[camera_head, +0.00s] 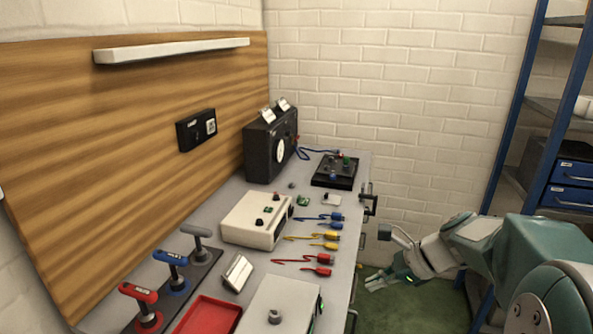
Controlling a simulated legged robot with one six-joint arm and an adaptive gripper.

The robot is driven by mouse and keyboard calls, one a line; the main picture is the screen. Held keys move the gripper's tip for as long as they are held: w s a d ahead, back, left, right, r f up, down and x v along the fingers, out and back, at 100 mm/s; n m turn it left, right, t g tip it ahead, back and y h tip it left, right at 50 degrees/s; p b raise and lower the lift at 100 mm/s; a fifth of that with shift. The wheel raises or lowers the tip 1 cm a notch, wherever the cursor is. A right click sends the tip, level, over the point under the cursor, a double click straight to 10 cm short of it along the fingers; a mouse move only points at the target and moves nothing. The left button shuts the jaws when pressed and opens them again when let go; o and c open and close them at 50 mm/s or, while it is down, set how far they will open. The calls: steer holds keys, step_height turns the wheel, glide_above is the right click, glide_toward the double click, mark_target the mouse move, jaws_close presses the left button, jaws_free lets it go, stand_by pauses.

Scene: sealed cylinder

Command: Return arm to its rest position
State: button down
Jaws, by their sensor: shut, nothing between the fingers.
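My gripper (376,281) is at the right of the workbench (345,262), beside its right edge and over the green floor (405,308). It points left toward the bench and looks apart from it. Its fingers are small in the picture, appear shut and hold nothing. My arm (490,240) reaches in from the right side of the view, bent, with a teal and white casing. The base of the arm is out of view.
The bench carries a black box with a dial (270,145), a cream box (257,219), red, blue and grey handles (170,258), a red tray (208,316) and coloured leads (310,260). Blue-framed shelves (515,120) stand at right. Floor between is clear.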

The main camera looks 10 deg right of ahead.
steer(key=s+a+r+n+t+h, duration=0.1)
steer(key=s+n+h, duration=0.3)
steer(key=s+n, duration=0.4)
steer(key=s+a+r+n+t+h, duration=0.1)
steer(key=s+a+r+n+h, duration=0.1)
steer(key=s+n, duration=0.7)
steer(key=shift+s+a+r+n+h, duration=0.2)
steer(key=shift+a+n+h, duration=0.75)
steer(key=shift+n, duration=1.15)
